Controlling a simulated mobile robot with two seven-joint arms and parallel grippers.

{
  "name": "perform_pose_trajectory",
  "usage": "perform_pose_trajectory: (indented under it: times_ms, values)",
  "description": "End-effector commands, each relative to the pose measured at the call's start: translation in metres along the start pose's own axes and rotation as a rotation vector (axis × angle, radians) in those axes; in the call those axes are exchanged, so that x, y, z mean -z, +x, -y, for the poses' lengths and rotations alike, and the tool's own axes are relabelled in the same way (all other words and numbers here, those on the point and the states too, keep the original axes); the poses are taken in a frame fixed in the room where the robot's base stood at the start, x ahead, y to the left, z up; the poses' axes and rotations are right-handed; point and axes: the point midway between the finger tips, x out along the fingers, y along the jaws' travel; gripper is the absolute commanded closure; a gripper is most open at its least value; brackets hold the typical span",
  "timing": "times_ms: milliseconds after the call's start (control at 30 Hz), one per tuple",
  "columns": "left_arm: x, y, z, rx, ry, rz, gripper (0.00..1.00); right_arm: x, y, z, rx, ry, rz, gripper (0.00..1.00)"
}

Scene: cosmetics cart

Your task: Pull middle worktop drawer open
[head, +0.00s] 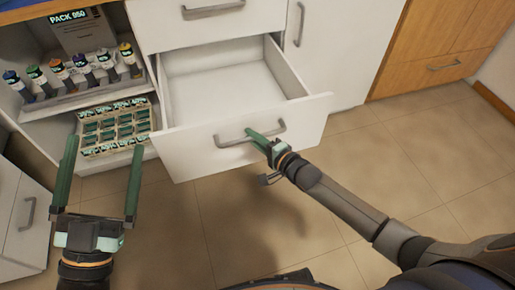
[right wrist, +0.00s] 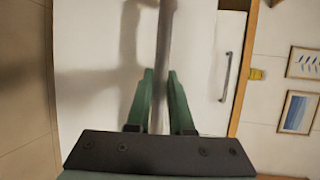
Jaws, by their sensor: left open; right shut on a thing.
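The white middle drawer (head: 240,135) stands pulled out of the cabinet, and its inside is empty. My right gripper (head: 262,138) is at the drawer's grey bar handle (head: 235,139), shut on it. In the right wrist view the green fingers of my right gripper (right wrist: 160,100) stand on both sides of the grey handle bar (right wrist: 165,45). My left gripper (head: 101,170) is open and empty. It is apart from the drawer, to its left, in front of the open shelves.
An open shelf at the left holds several tubes (head: 78,72) in a rack and a box of small labelled containers (head: 112,125). A white upper drawer (head: 205,20) is closed above. Wooden cabinets (head: 440,45) stand at the right. The tiled floor (head: 420,165) is clear at the right.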

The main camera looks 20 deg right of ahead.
Motion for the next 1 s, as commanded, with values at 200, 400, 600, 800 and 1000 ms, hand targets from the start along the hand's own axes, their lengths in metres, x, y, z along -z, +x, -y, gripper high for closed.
perform_pose_trajectory:
  times_ms: [200, 400, 600, 800, 1000]
  values:
    - [0.005, 0.0006, 0.0003, -0.001, 0.007, -0.021, 0.0, 0.002, 0.0038, 0.0005, -0.003, -0.001, -0.001, 1.0]
    - [0.0044, 0.0005, 0.0003, -0.001, 0.007, -0.019, 0.0, 0.002, 0.0036, 0.0005, -0.002, -0.001, -0.001, 0.77]
    - [0.0039, 0.0004, 0.0001, -0.001, 0.006, -0.017, 0.0, 0.0019, 0.0035, 0.0006, -0.002, -0.001, -0.001, 0.54]
    - [0.0036, 0.0004, 0.0, -0.001, 0.006, -0.016, 0.0, 0.0018, 0.0034, 0.0007, -0.002, -0.001, -0.001, 0.5]
    - [0.0028, 0.0012, 0.0006, -0.001, 0.003, -0.006, 0.0, 0.0018, -0.0003, 0.0012, -0.002, 0.0, -0.001, 0.5]
